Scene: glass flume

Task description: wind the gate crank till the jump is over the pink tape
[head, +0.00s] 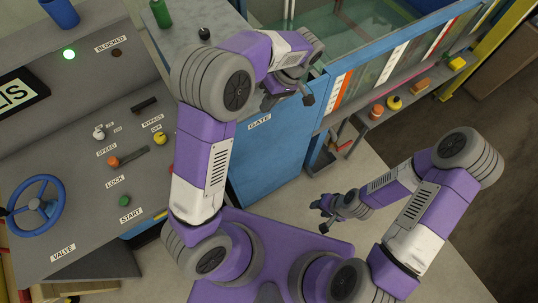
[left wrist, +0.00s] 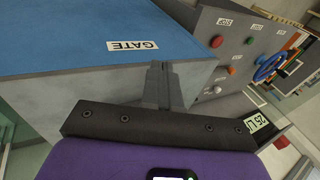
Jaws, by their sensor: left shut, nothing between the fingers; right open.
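The blue gate housing (head: 262,150) with its GATE label (head: 259,122) stands behind my left arm. In the left wrist view the blue gate face (left wrist: 90,52) fills the upper left. I cannot make out the gate crank. My right gripper (head: 325,208) is open, low over the floor.
A control desk (head: 70,140) on the left carries a blue valve wheel (head: 35,206), levers and a lit green lamp (head: 69,54). A green bottle (head: 160,13) stands on a grey top. Small coloured items (head: 394,102) sit on the flume's ledge. Floor around my right gripper is clear.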

